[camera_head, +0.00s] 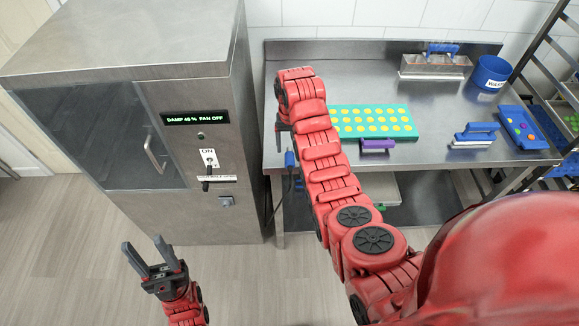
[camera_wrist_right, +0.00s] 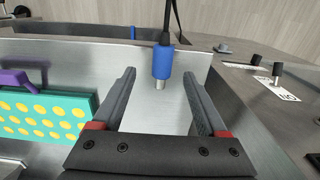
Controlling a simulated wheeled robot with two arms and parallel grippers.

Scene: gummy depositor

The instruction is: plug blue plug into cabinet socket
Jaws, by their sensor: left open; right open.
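The blue plug (camera_head: 290,158) hangs at the bench's front left corner on a dark cable, in the gap beside the cabinet (camera_head: 225,120). In the right wrist view the plug (camera_wrist_right: 162,62) has a metal tip and lies between the open fingers, near their ends; no contact is visible. My right gripper (camera_wrist_right: 159,76) is open and empty; the head view shows it partly hidden by its arm. A small grey socket (camera_head: 226,202) sits low on the cabinet front, below the switch. My left gripper (camera_head: 160,264) is open and empty in front of the cabinet.
The steel bench (camera_head: 460,110) holds a teal tray (camera_head: 372,122) with yellow dots, a purple-handled tool (camera_head: 377,145), blue-handled tools and a blue bucket (camera_head: 491,73). The cabinet has a door handle (camera_head: 155,154) and an ON switch (camera_head: 209,158). The floor before the cabinet is clear.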

